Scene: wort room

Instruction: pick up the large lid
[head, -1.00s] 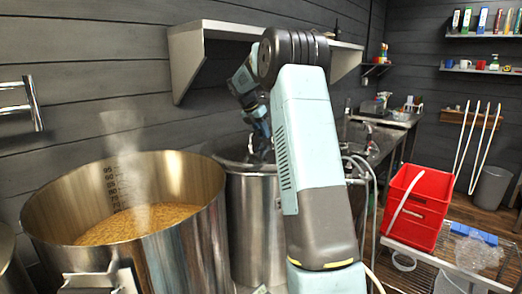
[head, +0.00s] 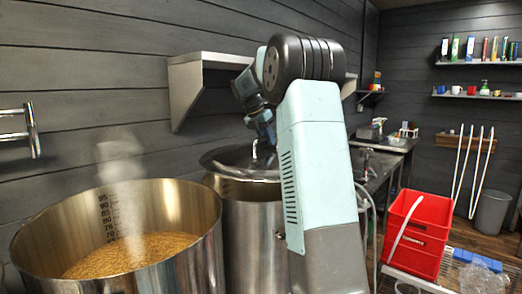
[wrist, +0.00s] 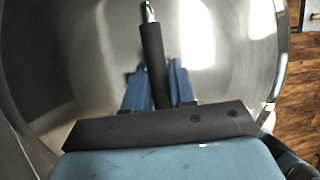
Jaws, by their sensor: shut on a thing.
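The large lid (head: 228,160) is a broad, shiny metal disc. It is over the tall steel pot (head: 250,235) in the middle of the head view and looks raised a little off the rim, with part of the inner wall showing below it. My gripper (head: 263,140) is above the lid, partly hidden by my own arm. In the wrist view the fingers (wrist: 157,75) are shut on the lid's dark bar handle (wrist: 153,60), one on each side. The lid's surface (wrist: 225,75) fills most of that view. The lid's right side is hidden behind my arm in the head view.
An open steel kettle (head: 120,255) with grain and steam stands at the left. A wall shelf (head: 190,85) hangs above and behind the pot. A red crate (head: 418,235) stands at the right, beside a sink counter (head: 385,150).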

